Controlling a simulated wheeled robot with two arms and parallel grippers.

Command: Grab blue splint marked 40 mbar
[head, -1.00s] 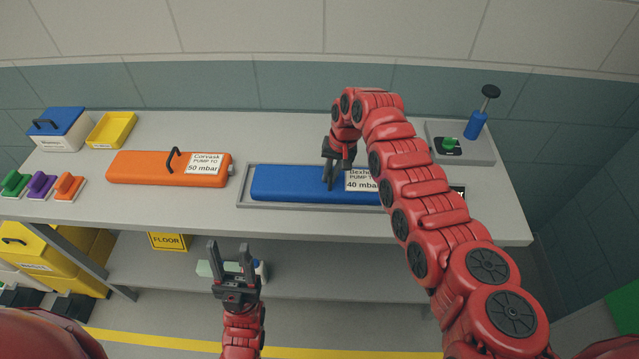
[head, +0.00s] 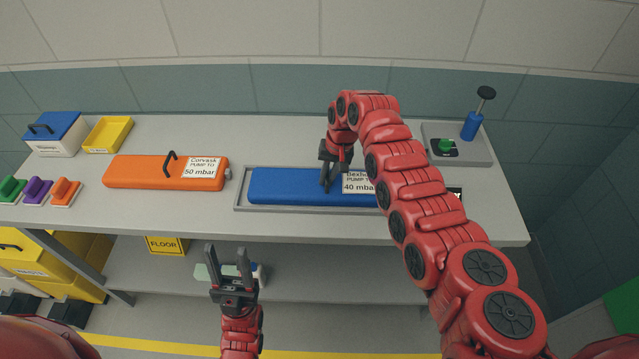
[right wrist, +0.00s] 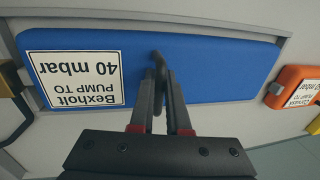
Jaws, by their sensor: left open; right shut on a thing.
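The blue splint (head: 290,186) marked "Bexholt PUMP TO 40 mbar" lies in a shallow grey tray (head: 243,202) on the bench. My right gripper (head: 326,185) is over the middle of the splint, beside its white label (head: 357,183). In the right wrist view the blue splint (right wrist: 205,60) fills the top, and my right gripper (right wrist: 162,85) is shut on its dark handle (right wrist: 157,62). The fingers partly hide the handle. My left gripper (head: 229,252) is open and empty, in front of the bench by the lower shelf.
An orange splint (head: 140,173) marked 50 mbar lies left of the tray. A blue hand pump (head: 474,122) stands at the back right. A blue-lidded box (head: 57,130), a yellow tray (head: 108,134) and coloured handled pieces (head: 38,190) are at the left. The bench front between them is clear.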

